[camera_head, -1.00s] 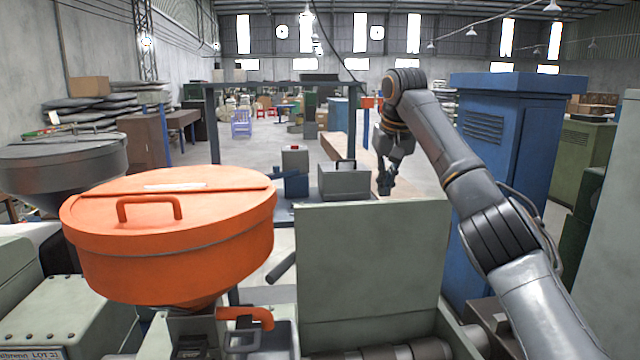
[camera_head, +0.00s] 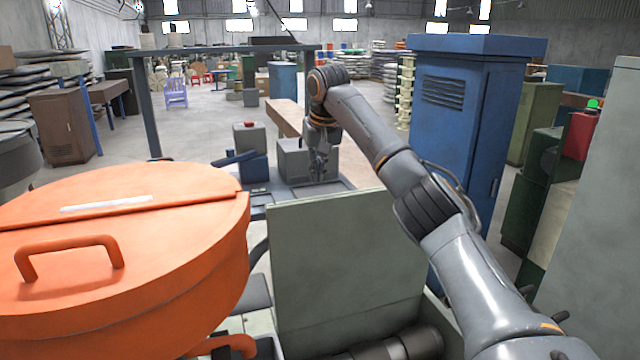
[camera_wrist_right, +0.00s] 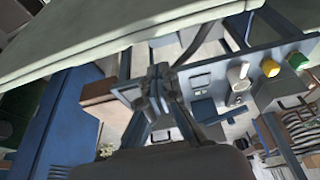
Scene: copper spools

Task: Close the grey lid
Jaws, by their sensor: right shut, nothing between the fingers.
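The grey lid (camera_head: 345,255) is a broad grey-green panel standing open, nearly upright, at the back of its machine box. My right gripper (camera_head: 319,172) is shut and empty. It points down just above the middle of the lid's top edge in the head view, with a gap between them in the picture. In the right wrist view the shut fingers (camera_wrist_right: 158,82) show apart from a pale grey-green panel (camera_wrist_right: 105,35), likely the lid, which crosses the top left. The lid's far face is hidden in the head view. My left gripper is not in view.
An orange hopper with a handled cover (camera_head: 160,270) stands close on the left of the lid. A tall blue cabinet (camera_head: 460,150) stands behind my right arm. A grey box (camera_head: 295,160) sits beyond the lid. Dark rollers (camera_head: 410,345) lie in the open box below it.

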